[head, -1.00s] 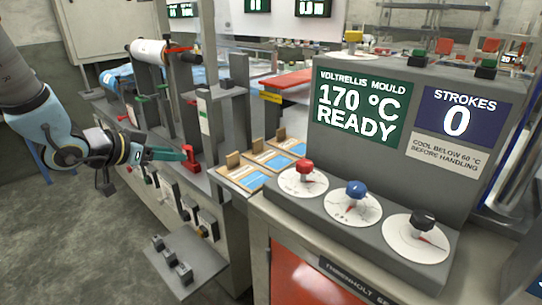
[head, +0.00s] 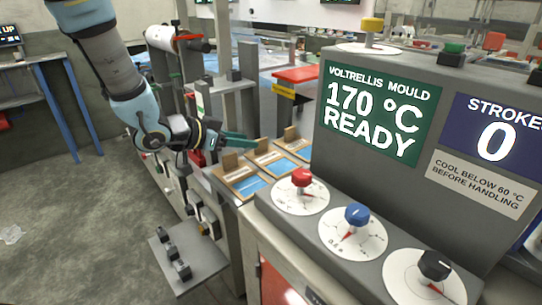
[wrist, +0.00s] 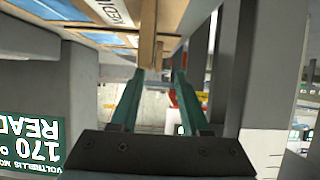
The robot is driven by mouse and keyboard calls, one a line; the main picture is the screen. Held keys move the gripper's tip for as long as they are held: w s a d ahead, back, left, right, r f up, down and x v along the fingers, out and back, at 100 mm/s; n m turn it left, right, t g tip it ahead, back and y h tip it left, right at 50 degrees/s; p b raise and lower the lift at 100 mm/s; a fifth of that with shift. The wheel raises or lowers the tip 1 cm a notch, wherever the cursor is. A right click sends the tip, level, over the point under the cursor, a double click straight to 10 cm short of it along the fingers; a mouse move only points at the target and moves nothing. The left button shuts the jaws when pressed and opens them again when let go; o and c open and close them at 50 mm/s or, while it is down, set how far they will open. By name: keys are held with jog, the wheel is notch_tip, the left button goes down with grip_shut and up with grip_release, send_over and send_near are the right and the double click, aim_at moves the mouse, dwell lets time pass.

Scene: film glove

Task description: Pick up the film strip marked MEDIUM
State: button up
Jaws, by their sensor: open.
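Several wooden trays, each with a blue film strip, stand in a row on a ledge; in the head view they hold a near strip (head: 250,187), a middle strip (head: 285,165) and a far strip (head: 305,153). In the wrist view, which is upside down, a label with the letters MEDI (wrist: 112,12) shows at the top, cut by the edge. I cannot tell which strip it marks in the head view. My gripper (head: 245,141) is open above and behind the trays. In the wrist view a wooden piece (wrist: 147,35) shows beyond the gap between its green fingers (wrist: 157,80).
The grey mould console (head: 320,215) with red, blue and black knobs stands right of the trays. A grey post and red-topped block (head: 297,75) stand behind them. A roll machine (head: 175,40) is at the back left.

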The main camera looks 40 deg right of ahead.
aim_at(261, 152)
jog(key=shift+p+x, duration=0.7)
jog(key=shift+x, duration=2.35)
jog(key=shift+s, duration=0.15)
jog(key=shift+c, duration=0.2)
grip_shut()
